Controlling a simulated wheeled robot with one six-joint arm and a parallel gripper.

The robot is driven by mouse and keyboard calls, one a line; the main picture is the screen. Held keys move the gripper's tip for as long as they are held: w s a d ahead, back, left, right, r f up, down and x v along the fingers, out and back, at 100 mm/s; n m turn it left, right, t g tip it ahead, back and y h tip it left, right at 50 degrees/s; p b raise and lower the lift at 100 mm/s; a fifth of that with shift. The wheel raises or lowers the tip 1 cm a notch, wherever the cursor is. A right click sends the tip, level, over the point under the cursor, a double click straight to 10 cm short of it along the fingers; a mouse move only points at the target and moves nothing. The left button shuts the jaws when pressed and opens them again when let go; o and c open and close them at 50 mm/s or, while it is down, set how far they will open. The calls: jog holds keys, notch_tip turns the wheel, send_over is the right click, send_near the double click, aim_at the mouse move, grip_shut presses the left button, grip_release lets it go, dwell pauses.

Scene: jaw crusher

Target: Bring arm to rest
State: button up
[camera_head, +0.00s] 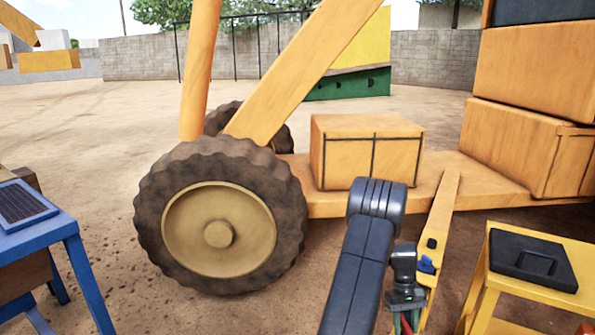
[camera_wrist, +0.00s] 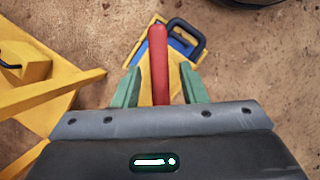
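My gripper (camera_wrist: 158,84) points down at the lower right of the head view, below the dark end of my arm. In the wrist view its two green fingers stand apart. A red bar (camera_wrist: 158,64) lies between them, with a visible gap on each side. The bar's lower end is hidden by my gripper's body, and I cannot tell what it is fixed to. Beyond it is a yellow plate (camera_wrist: 146,42) with a blue part and a black handle (camera_wrist: 188,38). In the head view a little red shows beside my gripper's green fingers.
The orange crusher (camera_head: 440,185) with its large wheel (camera_head: 220,217) stands close behind my arm. A yellow table (camera_head: 495,275) with a black case (camera_head: 533,259) is at the right. A blue table (camera_head: 40,235) is at the left. Open ground lies between the blue table and the wheel.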

jog(key=d+p+v, duration=0.1)
jog(key=p+v, duration=0.2)
jog(key=v, duration=1.1)
jog(key=b+x, duration=0.1)
jog(key=x, duration=0.3)
jog(key=b+x, duration=0.1)
jog(key=x, duration=0.4)
jog(key=a+b+x, duration=0.1)
jog(key=x, duration=0.4)
jog(key=shift+s+f, duration=0.1)
jog(key=shift+f, duration=0.05)
jog(key=n+h+b, duration=0.1)
jog(key=n+b, duration=0.1)
jog(key=n, duration=0.1)
jog(key=shift+n+t+b, duration=0.3)
jog(key=shift+n, duration=0.1)
jog(key=shift+n+h+b, duration=0.4)
jog(key=shift+n+h, duration=0.1)
jog(key=shift+n, duration=0.3)
jog(key=shift+r, duration=0.2)
